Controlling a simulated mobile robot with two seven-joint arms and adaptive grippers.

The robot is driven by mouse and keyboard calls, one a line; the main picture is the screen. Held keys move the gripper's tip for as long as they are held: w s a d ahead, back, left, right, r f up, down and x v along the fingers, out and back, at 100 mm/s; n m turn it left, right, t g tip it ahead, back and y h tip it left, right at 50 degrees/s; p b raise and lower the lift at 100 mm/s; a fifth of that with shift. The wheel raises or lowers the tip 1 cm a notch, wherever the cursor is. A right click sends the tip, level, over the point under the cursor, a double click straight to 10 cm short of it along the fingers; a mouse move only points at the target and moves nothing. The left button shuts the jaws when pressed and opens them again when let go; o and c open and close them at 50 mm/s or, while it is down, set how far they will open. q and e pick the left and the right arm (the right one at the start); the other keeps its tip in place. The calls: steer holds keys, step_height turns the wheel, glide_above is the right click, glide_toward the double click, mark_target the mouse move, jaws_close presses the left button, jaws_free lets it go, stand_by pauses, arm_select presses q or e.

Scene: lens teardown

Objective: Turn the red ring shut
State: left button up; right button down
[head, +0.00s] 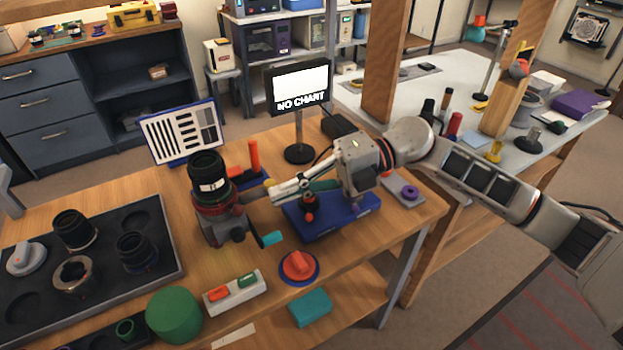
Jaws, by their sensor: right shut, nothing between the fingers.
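The red ring (214,207) sits around the base of an upright black lens (208,175), on top of a grey mount (213,232) on the wooden bench. My right gripper (273,191) reaches in from the right and is shut and empty. Its fingertips are just right of the lens and ring; whether they touch the ring I cannot tell. A black lever with a teal grip (272,239) sticks out at the mount's lower right. My left gripper is out of view.
A black tray (165,262) with several lens parts lies at left. A blue block (330,220) sits under my right gripper. A red knob (299,265), a two-button box (235,293) and a green cylinder (174,314) stand in front. A NO CHART screen (300,84) stands behind.

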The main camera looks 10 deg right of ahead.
steer(key=shift+x, duration=2.2)
